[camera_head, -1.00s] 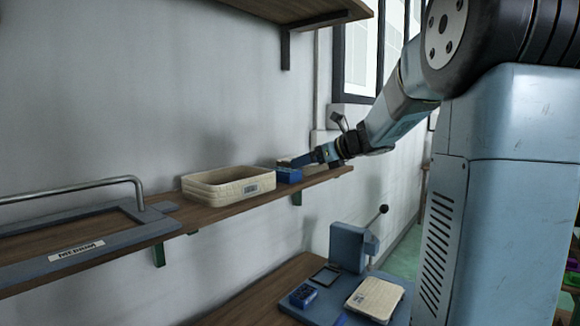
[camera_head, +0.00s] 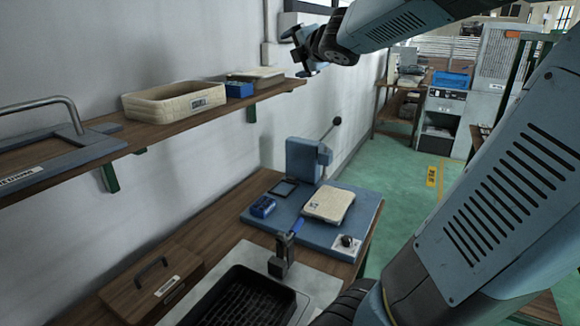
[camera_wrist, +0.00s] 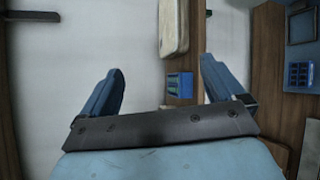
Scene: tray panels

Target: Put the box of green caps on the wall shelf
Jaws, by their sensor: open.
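A small blue box (camera_head: 239,88) stands on the wall shelf (camera_head: 180,127), just right of a cream basket. It also shows in the wrist view (camera_wrist: 179,85), where its contents look greenish. A second small blue box (camera_head: 263,206) sits on the blue base plate on the bench below; in the wrist view it (camera_wrist: 299,75) shows blue contents. My gripper (camera_head: 299,52) is open and empty, in the air near the right end of the shelf. In the wrist view its two fingers (camera_wrist: 163,65) stand wide apart, with the shelf box beyond them, apart from it.
The cream basket (camera_head: 172,101) and a flat cream-topped item (camera_head: 257,75) flank the shelf box. A grey frame (camera_head: 60,152) lies at the shelf's left. Below are a lever press (camera_head: 304,160), a cream pad (camera_head: 328,204) and a black tray (camera_head: 243,297).

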